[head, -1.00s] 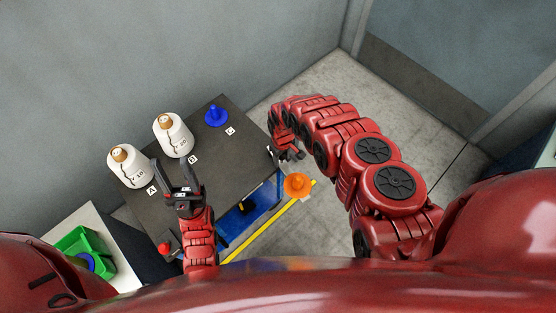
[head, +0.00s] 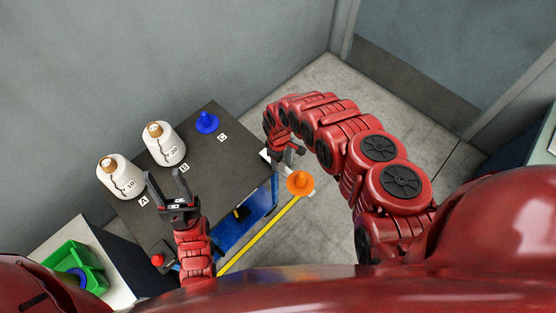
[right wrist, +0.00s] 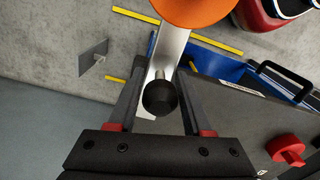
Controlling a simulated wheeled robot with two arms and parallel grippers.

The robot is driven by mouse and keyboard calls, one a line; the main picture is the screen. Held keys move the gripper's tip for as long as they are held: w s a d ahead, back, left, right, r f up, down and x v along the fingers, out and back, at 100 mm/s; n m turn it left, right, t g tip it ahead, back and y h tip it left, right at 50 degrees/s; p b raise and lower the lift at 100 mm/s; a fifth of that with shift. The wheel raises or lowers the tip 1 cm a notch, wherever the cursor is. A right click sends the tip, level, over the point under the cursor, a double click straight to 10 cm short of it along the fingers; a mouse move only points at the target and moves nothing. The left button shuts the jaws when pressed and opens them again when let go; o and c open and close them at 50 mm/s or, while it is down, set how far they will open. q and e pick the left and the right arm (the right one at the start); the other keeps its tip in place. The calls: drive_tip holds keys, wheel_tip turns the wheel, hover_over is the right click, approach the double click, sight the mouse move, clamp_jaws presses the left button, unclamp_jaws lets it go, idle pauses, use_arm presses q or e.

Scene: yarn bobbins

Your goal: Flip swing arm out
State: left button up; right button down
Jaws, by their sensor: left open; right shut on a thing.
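The swing arm is a silver bar (right wrist: 174,45) with a black knob (right wrist: 160,97) and an orange cone-shaped holder (head: 300,183). The holder sticks out past the right edge of the dark table (head: 190,197); its orange edge tops the right wrist view (right wrist: 195,8). My right gripper (head: 287,155) is at that table edge, beside the holder. In the right wrist view its fingers (right wrist: 158,92) are on both sides of the knob, shut on it. My left gripper (head: 167,175) is open and empty above the table's front left, near label A.
Two white yarn bobbins (head: 121,177) (head: 164,145) stand at the table's back left, with a blue cone (head: 207,122) near label C. A green bin (head: 77,263) sits at left. Floor beyond the right edge is clear.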

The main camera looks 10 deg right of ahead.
drive_tip(key=c, duration=0.5)
unclamp_jaws()
drive_tip(key=shift+r, duration=0.1)
drive_tip(key=shift+w+r, duration=0.1)
drive_tip(key=shift+r, duration=0.55)
wheel_tip(320, 180, up, 8)
drive_tip(key=shift+d+f, duration=0.1)
drive_tip(key=shift+f, duration=0.15)
wheel_tip(320, 180, up, 8)
drive_tip(key=p, duration=0.3)
drive_tip(key=shift+r, duration=0.2)
